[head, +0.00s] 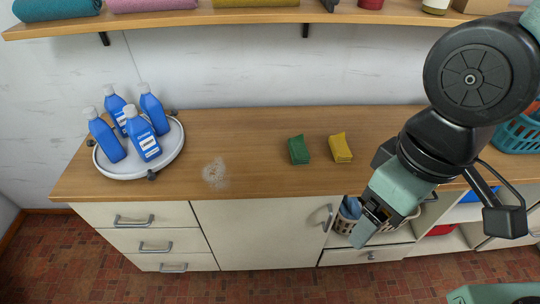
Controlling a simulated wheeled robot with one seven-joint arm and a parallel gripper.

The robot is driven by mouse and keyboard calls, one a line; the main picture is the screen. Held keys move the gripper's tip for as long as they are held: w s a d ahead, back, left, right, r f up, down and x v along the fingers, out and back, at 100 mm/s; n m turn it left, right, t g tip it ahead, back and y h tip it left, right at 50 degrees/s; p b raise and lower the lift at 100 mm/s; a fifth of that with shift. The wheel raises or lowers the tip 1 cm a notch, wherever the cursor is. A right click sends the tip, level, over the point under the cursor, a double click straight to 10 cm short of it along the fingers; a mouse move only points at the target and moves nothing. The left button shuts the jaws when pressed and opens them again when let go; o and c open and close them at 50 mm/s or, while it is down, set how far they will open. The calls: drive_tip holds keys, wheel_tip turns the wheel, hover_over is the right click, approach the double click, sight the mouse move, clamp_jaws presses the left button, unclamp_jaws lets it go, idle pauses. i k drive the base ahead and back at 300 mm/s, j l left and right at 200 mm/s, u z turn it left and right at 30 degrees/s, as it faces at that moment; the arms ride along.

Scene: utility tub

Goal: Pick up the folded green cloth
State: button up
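The folded green cloth (298,150) lies on the wooden counter (255,130), right of the middle. A folded yellow cloth (340,148) lies just to its right, with a small gap between them. My gripper (363,231) hangs at the counter's front edge, below and to the right of both cloths in the picture. It is apart from the green cloth. Its fingers are small and seen at an angle, so I cannot tell whether they are open or shut.
A round white tray (172,157) with several blue bottles (107,138) stands at the counter's left end. A pale smudge (215,174) marks the counter. A shelf (200,18) runs above. A teal basket (518,134) is far right. The counter between tray and green cloth is otherwise clear.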

sight(299, 154)
drive_tip(key=i+j+u, duration=0.2)
drive_tip(key=u, duration=0.15)
drive_tip(key=i+j+u, duration=0.1)
drive_tip(key=i+u, duration=0.25)
drive_tip(key=k, duration=0.05)
